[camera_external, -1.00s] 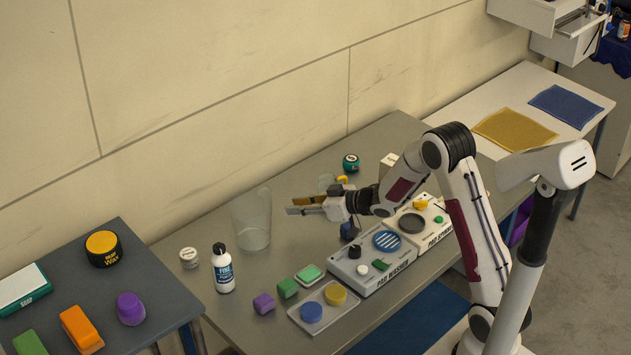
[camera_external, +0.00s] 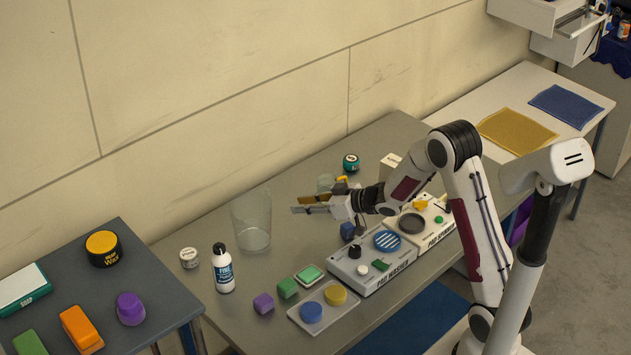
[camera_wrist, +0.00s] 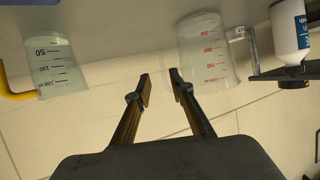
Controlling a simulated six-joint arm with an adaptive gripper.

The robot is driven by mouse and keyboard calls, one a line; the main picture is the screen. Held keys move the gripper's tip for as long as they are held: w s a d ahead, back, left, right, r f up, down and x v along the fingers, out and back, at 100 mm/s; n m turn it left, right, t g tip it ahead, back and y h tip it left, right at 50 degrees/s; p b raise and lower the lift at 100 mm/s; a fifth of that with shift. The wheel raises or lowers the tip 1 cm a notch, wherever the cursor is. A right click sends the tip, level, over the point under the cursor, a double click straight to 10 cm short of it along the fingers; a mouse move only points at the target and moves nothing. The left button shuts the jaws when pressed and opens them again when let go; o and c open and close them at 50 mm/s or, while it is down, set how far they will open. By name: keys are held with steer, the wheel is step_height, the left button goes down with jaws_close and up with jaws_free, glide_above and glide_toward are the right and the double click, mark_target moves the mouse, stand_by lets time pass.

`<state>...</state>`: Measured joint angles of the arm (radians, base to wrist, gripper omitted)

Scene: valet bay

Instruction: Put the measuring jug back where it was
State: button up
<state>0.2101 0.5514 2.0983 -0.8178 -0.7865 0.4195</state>
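The measuring jug is a small clear jug with a yellow handle and dark markings. In the external view the measuring jug (camera_external: 325,183) stands near the back of the grey table, partly hidden behind my gripper (camera_external: 303,204). In the wrist view the measuring jug (camera_wrist: 54,66) is at the upper left, apart from the fingers. My gripper (camera_wrist: 160,82) is open, with nothing between its fingertips. A larger clear beaker (camera_external: 252,222) with red markings stands left of my gripper; it also shows right of the fingers in the wrist view (camera_wrist: 207,55).
A blue-labelled white bottle (camera_external: 223,270) and a small white tub (camera_external: 189,258) stand left of the beaker. A green-topped jar (camera_external: 350,163) is at the back. Table between beaker and bottle is narrow.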

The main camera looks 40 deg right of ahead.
steer(key=s+d+r+m+g+h, duration=0.1)
steer(key=s+d+r+m+h, duration=0.15)
steer(key=s+r, duration=0.5)
steer(key=s+d+r+m+g+h, duration=0.1)
steer(key=s+d+r+h, duration=0.3)
steer(key=s+r, duration=0.3)
steer(key=s+a+f+g, duration=0.1)
steer(key=s+a+g, duration=0.1)
steer(key=s, duration=1.2)
steer(key=s+a+f+g+y, duration=0.1)
steer(key=s+a, duration=0.3)
steer(key=s, duration=1)
steer(key=shift+a+g, duration=0.15)
steer(key=shift+g, duration=0.75)
